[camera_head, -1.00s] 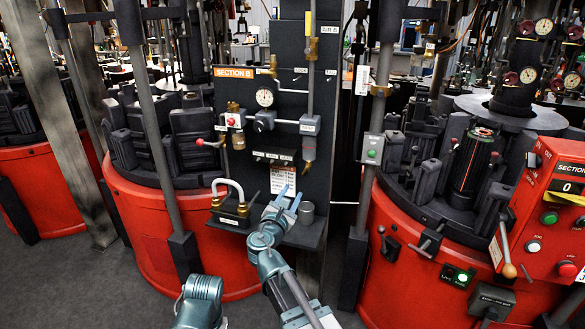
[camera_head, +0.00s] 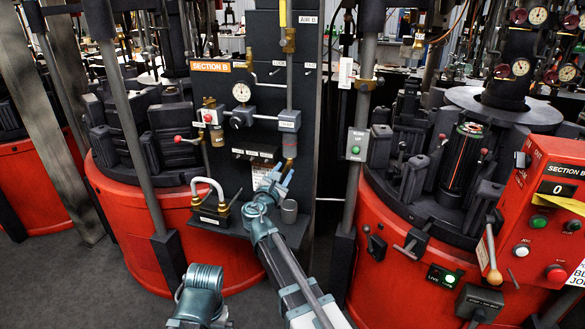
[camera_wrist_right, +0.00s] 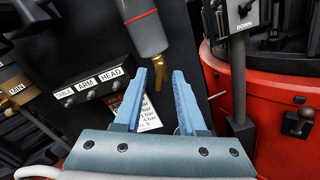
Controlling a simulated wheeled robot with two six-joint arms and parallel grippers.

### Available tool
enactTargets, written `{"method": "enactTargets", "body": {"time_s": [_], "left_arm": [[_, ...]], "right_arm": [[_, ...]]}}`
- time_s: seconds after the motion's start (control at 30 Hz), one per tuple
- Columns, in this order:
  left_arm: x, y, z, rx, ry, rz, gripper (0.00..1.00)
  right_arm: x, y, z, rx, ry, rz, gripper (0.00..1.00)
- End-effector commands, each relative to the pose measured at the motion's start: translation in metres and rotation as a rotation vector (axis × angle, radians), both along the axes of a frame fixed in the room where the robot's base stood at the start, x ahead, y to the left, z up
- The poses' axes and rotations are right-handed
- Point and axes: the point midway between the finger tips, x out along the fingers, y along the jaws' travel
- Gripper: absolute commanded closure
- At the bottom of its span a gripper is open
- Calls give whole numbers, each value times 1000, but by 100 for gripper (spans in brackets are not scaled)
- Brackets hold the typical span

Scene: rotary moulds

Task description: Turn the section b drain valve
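The section B panel (camera_head: 262,50) stands in the middle of the head view, with an orange SECTION B label (camera_head: 210,67). A grey bowl with a red band (camera_head: 290,148) hangs on its right side. The bowl also shows in the wrist view (camera_wrist_right: 146,32). A small brass drain valve (camera_wrist_right: 158,70) is at the bowl's lower end. My right gripper (camera_head: 279,178) is open just below the bowl. In the wrist view its blue fingers (camera_wrist_right: 160,88) stand either side of the valve's lower tip; I cannot tell the depth gap. My left gripper is out of view.
A small shelf (camera_head: 283,233) juts out below, with a grey cup (camera_head: 289,211) and a curved white hose (camera_head: 208,182). A label strip (camera_wrist_right: 90,86) and a white card (camera_wrist_right: 150,119) lie near the fingers. Red machines stand on both sides.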

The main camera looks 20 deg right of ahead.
Motion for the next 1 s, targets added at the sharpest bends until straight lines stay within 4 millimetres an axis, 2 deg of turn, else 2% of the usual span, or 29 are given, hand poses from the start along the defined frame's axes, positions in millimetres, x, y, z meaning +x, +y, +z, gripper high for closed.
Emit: {"method": "enactTargets", "body": {"time_s": [0.1,0.37,0.6,1.0], "left_arm": [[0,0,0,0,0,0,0],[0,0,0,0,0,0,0],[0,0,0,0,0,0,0],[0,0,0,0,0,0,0]], "right_arm": [[7,0,0,0,0,1,60],[7,0,0,0,0,1,60],[7,0,0,0,0,1,100],[7,0,0,7,-4,1,100]]}}
